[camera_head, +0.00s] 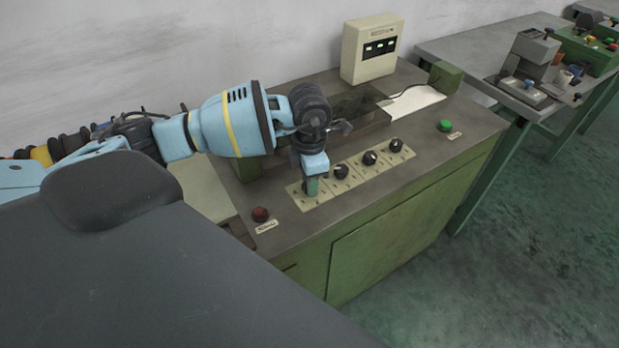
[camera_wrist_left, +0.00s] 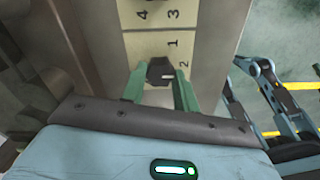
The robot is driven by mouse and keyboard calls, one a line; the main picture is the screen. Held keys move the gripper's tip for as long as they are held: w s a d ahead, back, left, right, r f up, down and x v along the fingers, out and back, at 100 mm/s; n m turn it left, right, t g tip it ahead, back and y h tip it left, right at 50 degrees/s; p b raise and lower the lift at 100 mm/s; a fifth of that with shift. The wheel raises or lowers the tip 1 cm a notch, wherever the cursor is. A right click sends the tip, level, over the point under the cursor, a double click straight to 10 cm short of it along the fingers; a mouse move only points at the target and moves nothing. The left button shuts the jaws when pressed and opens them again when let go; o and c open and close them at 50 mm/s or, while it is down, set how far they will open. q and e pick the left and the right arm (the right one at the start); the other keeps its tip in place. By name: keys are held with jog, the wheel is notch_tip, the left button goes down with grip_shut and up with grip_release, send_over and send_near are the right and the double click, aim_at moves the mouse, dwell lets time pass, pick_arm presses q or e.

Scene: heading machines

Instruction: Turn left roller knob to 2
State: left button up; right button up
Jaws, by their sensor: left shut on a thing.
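The leftmost black knob (camera_wrist_left: 160,72) on the cream label strip (camera_wrist_left: 150,45) sits between the two green fingers of my left gripper (camera_wrist_left: 158,88) in the left wrist view. The gripper is shut on it. A white mark on the knob points to the right there, toward the side where the printed 2 stands. In the head view my left gripper (camera_head: 311,187) comes down from above onto the strip's left end and hides most of this knob. My right gripper does not show in the head view.
Three more black knobs (camera_head: 341,171) (camera_head: 369,158) (camera_head: 396,145) stand in a row to the right. A red button (camera_head: 260,214) is at the left and a green button (camera_head: 445,126) at the right. A cream display box (camera_head: 371,50) stands at the back.

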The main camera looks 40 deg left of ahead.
pick_arm(q)
jog(key=o, duration=1)
jog(key=shift+r, duration=3.95)
jog(key=shift+f, duration=0.1)
